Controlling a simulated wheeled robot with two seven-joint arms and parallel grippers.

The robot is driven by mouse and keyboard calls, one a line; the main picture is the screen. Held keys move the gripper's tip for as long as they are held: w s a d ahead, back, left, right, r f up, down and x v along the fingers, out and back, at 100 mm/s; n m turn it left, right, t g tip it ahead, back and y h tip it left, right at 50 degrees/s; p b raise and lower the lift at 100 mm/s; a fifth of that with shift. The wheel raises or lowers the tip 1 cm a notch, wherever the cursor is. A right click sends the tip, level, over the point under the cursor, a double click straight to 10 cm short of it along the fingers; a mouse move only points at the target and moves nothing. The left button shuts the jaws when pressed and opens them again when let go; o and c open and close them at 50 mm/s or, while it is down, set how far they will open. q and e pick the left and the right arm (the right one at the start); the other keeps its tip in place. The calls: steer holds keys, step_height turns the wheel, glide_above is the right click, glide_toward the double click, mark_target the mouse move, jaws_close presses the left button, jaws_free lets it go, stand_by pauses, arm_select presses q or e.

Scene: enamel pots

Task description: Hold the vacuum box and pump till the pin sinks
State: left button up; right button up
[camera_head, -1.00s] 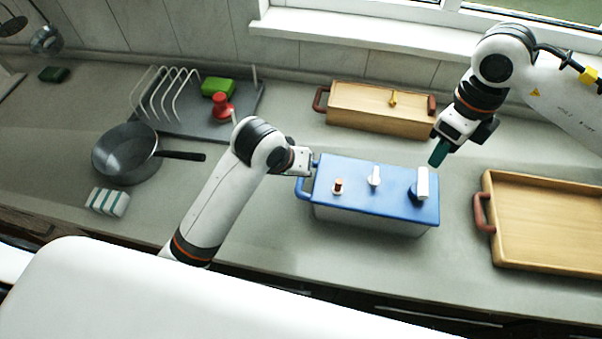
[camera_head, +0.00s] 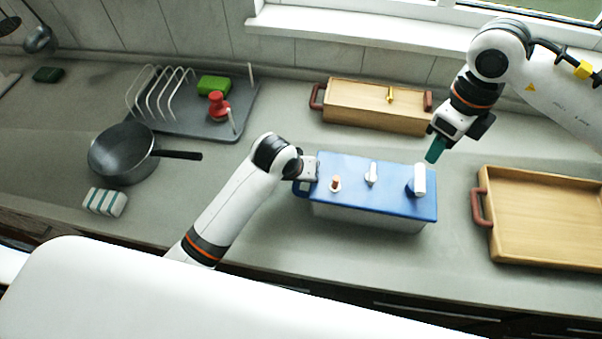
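The vacuum box (camera_head: 365,212) has a blue lid and a pale body and stands on the counter. On its lid are a small orange-red pin (camera_head: 336,182) standing up in a white ring, a white knob (camera_head: 371,172) in the middle, and a white upright pump handle (camera_head: 420,179) on a blue base at the right. My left gripper (camera_head: 309,177) is at the box's left end and hides most of the handle there; its fingers are not clear. My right gripper (camera_head: 436,150), with teal fingertips, hangs above and just behind the pump handle, apart from it. Its finger gap cannot be made out.
A wooden box with a yellow knob (camera_head: 390,95) stands behind. A wooden tray (camera_head: 540,255) lies to the right. A black pan (camera_head: 122,155), a striped sponge (camera_head: 104,202) and a grey dish rack (camera_head: 190,127) are at left. The counter in front of the vacuum box is clear.

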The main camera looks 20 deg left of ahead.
mark_target(423, 177)
steer(key=shift+o, duration=0.5)
steer(key=f+m, duration=0.3)
steer(key=f+m+y, duration=0.1)
steer(key=f+m, duration=0.2)
steer(key=m, duration=0.1)
steer(key=f+m+y, duration=0.1)
steer(key=f+m, duration=0.2)
steer(key=shift+d+f+m, duration=0.25)
steer(key=shift+f+m, duration=0.1)
steer(key=shift+m, duration=0.05)
stand_by(0.3)
